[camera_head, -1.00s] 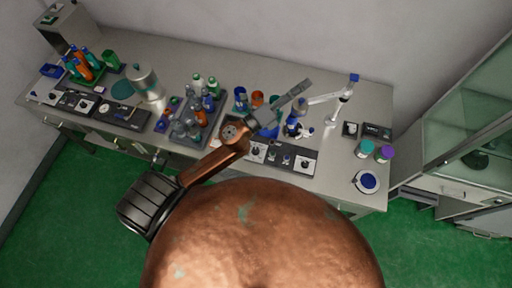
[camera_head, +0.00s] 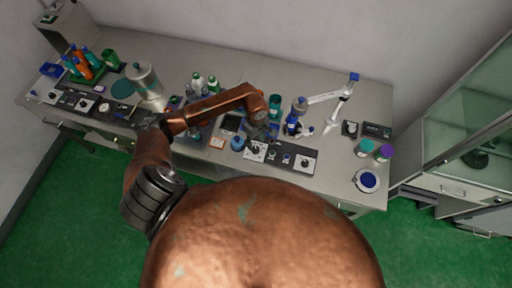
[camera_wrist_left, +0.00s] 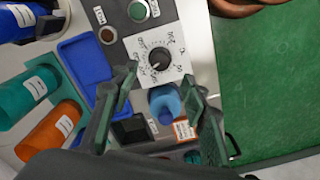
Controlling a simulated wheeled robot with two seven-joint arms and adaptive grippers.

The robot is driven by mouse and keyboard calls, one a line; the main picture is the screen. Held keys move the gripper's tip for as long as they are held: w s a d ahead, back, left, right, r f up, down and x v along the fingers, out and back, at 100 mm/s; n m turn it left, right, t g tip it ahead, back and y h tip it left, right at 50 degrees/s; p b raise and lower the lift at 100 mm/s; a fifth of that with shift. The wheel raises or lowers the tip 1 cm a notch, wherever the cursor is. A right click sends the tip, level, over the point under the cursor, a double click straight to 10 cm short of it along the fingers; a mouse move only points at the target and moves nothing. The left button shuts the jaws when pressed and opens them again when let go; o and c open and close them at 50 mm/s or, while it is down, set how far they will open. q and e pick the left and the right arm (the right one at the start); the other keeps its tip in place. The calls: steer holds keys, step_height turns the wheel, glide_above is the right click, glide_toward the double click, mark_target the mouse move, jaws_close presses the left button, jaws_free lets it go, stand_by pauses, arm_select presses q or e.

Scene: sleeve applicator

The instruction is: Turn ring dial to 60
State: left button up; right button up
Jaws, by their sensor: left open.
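A dial (camera_wrist_left: 158,60) with a black knob on a white square numbered plate shows in the left wrist view. It is the left dial (camera_head: 255,152) of the front control panel in the head view. The name labels and the knob's setting are too small to read. My left gripper (camera_wrist_left: 160,76) is open, its fingers apart on either side of the dial in the wrist view, with nothing between them. In the head view, the left gripper (camera_head: 262,134) is just above and behind this dial, partly hidden by its own wrist. My right gripper is not in view.
A second dial (camera_head: 304,162) is on the panel's right end, with small buttons between. A blue round bottle (camera_wrist_left: 165,103) stands close to the dial.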

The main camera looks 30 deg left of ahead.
mark_target(256, 149)
arm_select(q)
step_height(256, 149, down, 5)
steer(key=shift+d+f+p, duration=0.1)
steer(key=shift+p, duration=0.4)
steer(key=shift+f, duration=0.75)
steer(key=shift+c, duration=0.3)
steer(key=shift+c, duration=0.8)
jaws_close()
